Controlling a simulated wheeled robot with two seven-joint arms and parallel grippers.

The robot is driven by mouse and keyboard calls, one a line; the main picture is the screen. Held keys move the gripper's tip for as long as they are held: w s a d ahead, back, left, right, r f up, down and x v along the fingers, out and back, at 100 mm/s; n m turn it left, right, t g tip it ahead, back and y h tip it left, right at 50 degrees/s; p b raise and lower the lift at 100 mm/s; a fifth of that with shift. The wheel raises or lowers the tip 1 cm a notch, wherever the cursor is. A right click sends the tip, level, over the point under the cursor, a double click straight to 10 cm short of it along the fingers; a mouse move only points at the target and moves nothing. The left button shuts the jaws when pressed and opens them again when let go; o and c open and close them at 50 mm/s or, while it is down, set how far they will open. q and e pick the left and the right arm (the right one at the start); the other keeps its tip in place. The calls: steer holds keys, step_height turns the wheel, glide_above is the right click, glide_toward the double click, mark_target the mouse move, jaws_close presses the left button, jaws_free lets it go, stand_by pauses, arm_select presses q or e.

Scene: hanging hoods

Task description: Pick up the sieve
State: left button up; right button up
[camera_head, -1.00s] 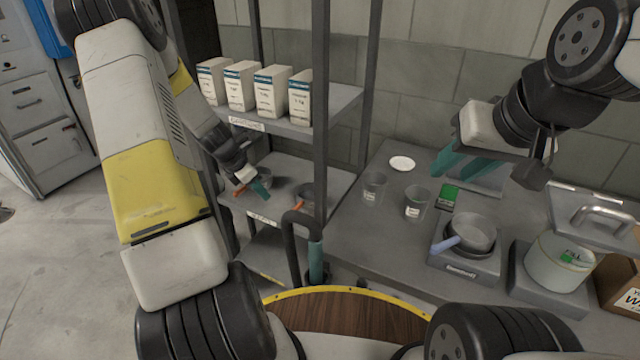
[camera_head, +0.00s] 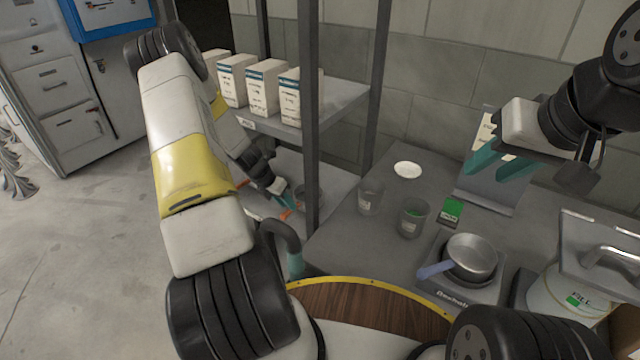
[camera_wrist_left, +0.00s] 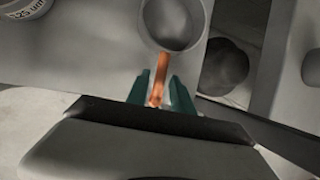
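The sieve, a round grey bowl with an orange handle, is on the lower shelf in the head view (camera_head: 303,196), partly hidden by a shelf post. In the left wrist view the sieve (camera_wrist_left: 175,22) is straight ahead, its handle pointing toward me. My left gripper (camera_head: 281,193) is low over that shelf at the handle. In the left wrist view its green fingers (camera_wrist_left: 162,90) stand on either side of the handle, apart, with narrow gaps showing. My right gripper (camera_head: 499,165) is open and empty above the back of the counter.
A dark post (camera_head: 308,120) rises close to my left gripper. The counter holds two cups (camera_head: 412,217), a pan (camera_head: 471,258) on a scale and a white dish (camera_head: 407,170).

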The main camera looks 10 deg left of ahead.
mark_target(301, 204)
arm_select(q)
steer(key=x, duration=0.4)
steer(key=shift+d+f, duration=0.1)
steer(key=shift+f, duration=0.15)
steer(key=shift+c, duration=0.5)
jaws_close()
steer(key=shift+r, duration=0.15)
